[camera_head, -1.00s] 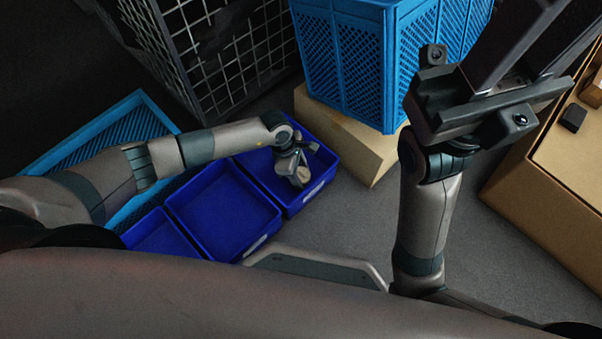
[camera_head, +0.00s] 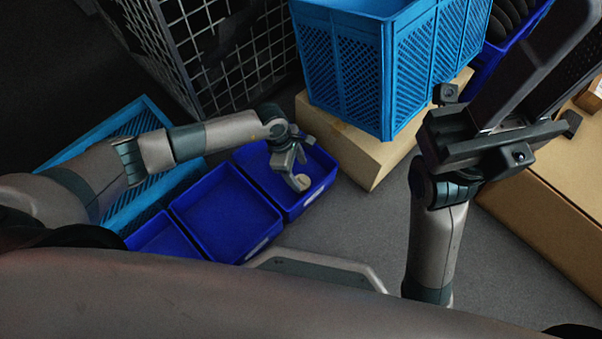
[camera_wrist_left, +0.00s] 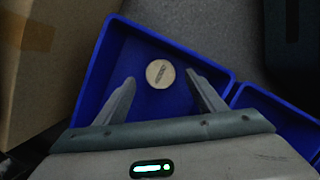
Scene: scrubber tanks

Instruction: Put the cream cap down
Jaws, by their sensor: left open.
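The cream cap (camera_wrist_left: 160,73) is a small round disc with a dark mark on its top. It lies flat on the floor of a dark blue bin (camera_wrist_left: 92,92), and it also shows in the head view (camera_head: 302,183). My left gripper (camera_wrist_left: 160,84) is open, its two fingers apart, with the cap beyond the gap between their tips and clear of both. In the head view the left gripper (camera_head: 293,167) hangs over the same bin (camera_head: 318,190). My right gripper (camera_head: 485,135) is at the right of the head view, its fingers not clearly readable.
More blue bins (camera_head: 226,212) adjoin the cap's bin. A light blue crate (camera_head: 350,60) stands on a cardboard box (camera_head: 362,160) behind it. A wire cage (camera_head: 225,65) stands at the back left. Another cardboard box (camera_head: 540,205) is at right. Grey floor between is clear.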

